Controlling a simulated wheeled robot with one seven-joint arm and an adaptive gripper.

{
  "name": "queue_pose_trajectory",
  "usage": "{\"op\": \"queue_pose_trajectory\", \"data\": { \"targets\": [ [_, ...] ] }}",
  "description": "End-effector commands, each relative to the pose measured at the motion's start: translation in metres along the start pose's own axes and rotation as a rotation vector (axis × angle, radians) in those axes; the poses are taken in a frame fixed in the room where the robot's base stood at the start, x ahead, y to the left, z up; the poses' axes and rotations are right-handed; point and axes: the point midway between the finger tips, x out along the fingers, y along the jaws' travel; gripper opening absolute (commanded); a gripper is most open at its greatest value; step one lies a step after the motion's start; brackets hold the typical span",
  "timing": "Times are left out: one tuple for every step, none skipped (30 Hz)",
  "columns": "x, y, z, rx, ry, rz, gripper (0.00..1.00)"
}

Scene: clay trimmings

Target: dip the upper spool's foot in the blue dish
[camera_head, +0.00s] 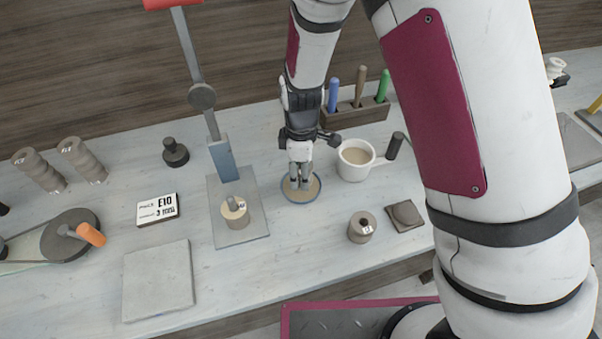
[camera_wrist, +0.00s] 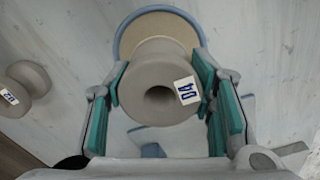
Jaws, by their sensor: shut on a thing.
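My gripper (camera_head: 300,178) is shut on a grey spool (camera_wrist: 148,102), with teal pads on both sides of it in the wrist view (camera_wrist: 163,84). The spool is upright, its holed top facing the wrist camera, with a white label bearing blue characters. The blue dish (camera_head: 289,197), with tan contents, lies directly below my gripper; it also shows behind the spool in the wrist view (camera_wrist: 119,42). The spool's foot is hidden, so I cannot tell whether it touches the contents. Another labelled grey spool (camera_head: 362,227) stands front right, and at the left of the wrist view (camera_wrist: 30,78).
A white mug (camera_head: 355,167) stands close right of the dish. A tool rack (camera_head: 362,110) is behind, and a brown block (camera_head: 405,215) front right. A square slab (camera_head: 158,280) lies front left.

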Motion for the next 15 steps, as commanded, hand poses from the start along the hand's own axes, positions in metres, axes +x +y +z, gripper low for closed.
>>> {"op": "queue_pose_trajectory", "data": {
  "targets": [
    [-0.004, 0.0, 0.0, 0.0, 0.001, 0.001, 0.13],
    [-0.006, 0.0, 0.0, 0.0, 0.001, 0.002, 0.13],
    [-0.008, 0.0, 0.0, 0.0, 0.001, 0.002, 0.13],
    [-0.01, 0.0, 0.0, -0.001, 0.001, 0.002, 0.13],
    [-0.011, 0.0, 0.0, -0.001, 0.001, 0.003, 0.13],
    [-0.013, 0.0, 0.0, -0.001, 0.001, 0.003, 0.13],
    [-0.015, 0.0, 0.0, -0.001, 0.001, 0.002, 0.13],
    [-0.017, 0.0, 0.0, -0.001, 0.001, 0.002, 0.13],
    [-0.019, 0.0, 0.0, -0.001, 0.001, 0.002, 0.13],
    [-0.02, 0.0, 0.0, -0.001, 0.001, 0.002, 0.13],
    [-0.022, 0.0, 0.0, -0.001, 0.001, 0.002, 0.13],
    [-0.024, 0.0, 0.0, -0.001, 0.001, 0.002, 0.13],
    [-0.026, 0.0, 0.0, -0.001, 0.001, 0.003, 0.13],
    [-0.028, 0.0, 0.0, 0.0, 0.001, 0.003, 0.13],
    [-0.03, 0.0, 0.0, 0.0, 0.001, 0.003, 0.13]
  ]
}}
